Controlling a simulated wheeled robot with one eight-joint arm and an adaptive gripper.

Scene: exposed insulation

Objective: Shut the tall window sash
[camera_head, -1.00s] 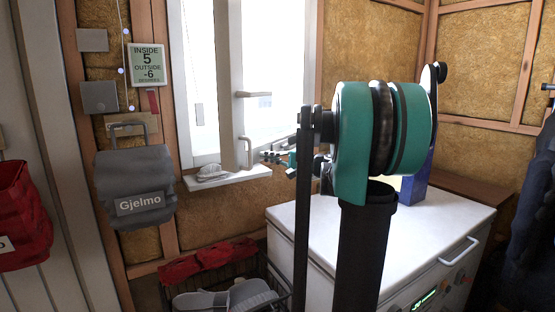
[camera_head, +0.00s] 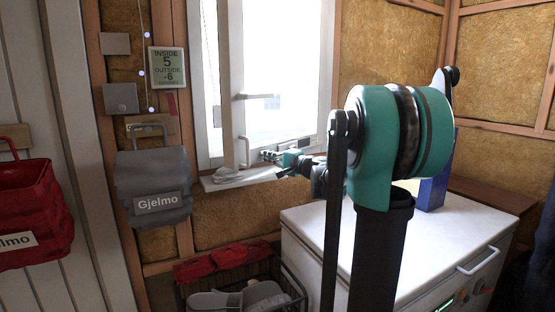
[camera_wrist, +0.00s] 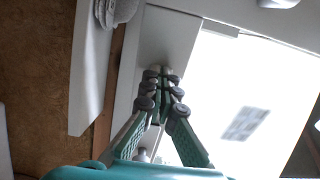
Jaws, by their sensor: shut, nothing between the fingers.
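The tall window sash (camera_head: 237,60) is white and stands ajar, with its beige edge strip turned toward me in the head view. A horizontal lever handle (camera_head: 260,96) sits halfway up it, and a small curved pull (camera_head: 244,150) is near its bottom. My gripper (camera_head: 267,155) is at the sash's lower part, just right of the pull and above the sill. In the wrist view my gripper (camera_wrist: 160,75) has its fingertips together and empty, over a white window member (camera_wrist: 155,45). I cannot tell whether they touch it.
A pale crumpled item (camera_head: 228,175) lies on the window sill (camera_head: 268,174). A white cabinet (camera_head: 310,225) stands below my arm, with a blue box (camera_head: 434,185) on it. A wire basket (camera_head: 285,270) of shoes is below. A grey bag (camera_head: 152,185) hangs left.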

